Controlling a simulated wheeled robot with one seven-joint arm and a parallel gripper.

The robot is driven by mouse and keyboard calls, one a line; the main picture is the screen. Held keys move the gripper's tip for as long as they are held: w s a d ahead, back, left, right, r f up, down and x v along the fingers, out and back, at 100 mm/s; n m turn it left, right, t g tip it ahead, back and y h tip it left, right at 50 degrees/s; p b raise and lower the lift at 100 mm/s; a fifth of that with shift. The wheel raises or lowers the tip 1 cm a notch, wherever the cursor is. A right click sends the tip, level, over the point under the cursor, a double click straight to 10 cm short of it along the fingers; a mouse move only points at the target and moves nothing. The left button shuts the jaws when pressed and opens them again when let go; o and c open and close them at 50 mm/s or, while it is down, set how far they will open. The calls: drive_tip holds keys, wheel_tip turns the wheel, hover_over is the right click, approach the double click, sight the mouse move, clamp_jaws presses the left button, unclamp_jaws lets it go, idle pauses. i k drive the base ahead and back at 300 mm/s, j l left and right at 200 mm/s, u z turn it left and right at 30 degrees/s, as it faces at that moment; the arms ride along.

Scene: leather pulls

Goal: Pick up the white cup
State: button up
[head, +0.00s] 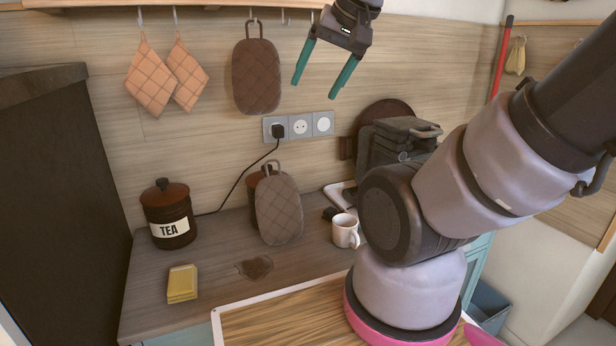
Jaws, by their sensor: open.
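The white cup (346,231) stands upright on the wooden counter (205,285), just left of my arm's elbow in the picture. Its handle shows on its right side, close to my arm. My gripper (319,90) is high up in front of the back wall, well above the cup. Its two teal fingers point down and are apart, with nothing between them.
A quilted pad (279,209) leans upright left of the cup. A tea canister (168,215), a yellow sponge-like block (182,284) and a brown spill (255,267) are farther left. A dark appliance (385,150) stands behind my arm. Quilted mitts (257,75) hang from hooks.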

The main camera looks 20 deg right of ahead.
sight(345, 226)
drive_tip(key=l+u, duration=0.1)
drive_tip(key=l, duration=0.8)
drive_tip(key=l+u, duration=0.15)
drive_tip(key=l, duration=0.7)
drive_tip(key=k+l+u, duration=0.1)
drive_tip(key=l, duration=0.75)
drive_tip(key=k+l+u, duration=0.1)
drive_tip(key=u, duration=0.75)
